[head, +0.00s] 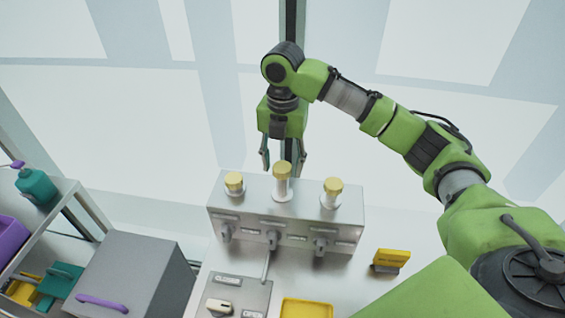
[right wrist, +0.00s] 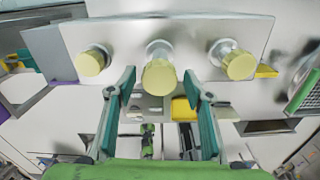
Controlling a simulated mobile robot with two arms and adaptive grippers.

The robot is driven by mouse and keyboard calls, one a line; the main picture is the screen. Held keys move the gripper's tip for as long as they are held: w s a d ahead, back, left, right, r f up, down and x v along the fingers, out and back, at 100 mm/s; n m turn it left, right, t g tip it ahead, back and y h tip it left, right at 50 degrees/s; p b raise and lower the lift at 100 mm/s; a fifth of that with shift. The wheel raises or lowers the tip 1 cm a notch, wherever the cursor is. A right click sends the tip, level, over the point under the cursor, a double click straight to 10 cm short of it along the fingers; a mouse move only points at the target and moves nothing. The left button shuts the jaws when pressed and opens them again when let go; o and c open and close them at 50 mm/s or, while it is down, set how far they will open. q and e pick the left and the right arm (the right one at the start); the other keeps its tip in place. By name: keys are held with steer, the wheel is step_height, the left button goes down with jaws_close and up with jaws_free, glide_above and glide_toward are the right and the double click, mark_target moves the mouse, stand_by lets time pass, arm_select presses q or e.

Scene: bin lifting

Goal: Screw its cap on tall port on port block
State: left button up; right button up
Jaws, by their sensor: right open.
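The port block (head: 250,212) is a grey metal box on the bench with three ports in a row. The tall port (head: 282,193) is the middle white tube, and a yellow cap (head: 282,169) sits at its top; how far it is screwed on cannot be told. My right gripper (head: 284,160) points down at the cap, fingers open. In the right wrist view the cap (right wrist: 159,77) shows centred between the open fingers (right wrist: 159,72), with a gap on both sides. My left gripper is not in view.
Shorter ports with yellow caps stand left (head: 234,182) and right (head: 332,188) of the tall one. Levers line the block's front. A yellow sign (head: 390,259), a yellow tray (head: 306,309) and a grey box (head: 135,270) are nearby. A shelf (head: 75,215) stands at left.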

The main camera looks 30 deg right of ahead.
steer(key=c, duration=0.9)
steer(key=m, duration=1.2)
steer(key=shift+m, duration=0.4)
steer(key=o, duration=0.9)
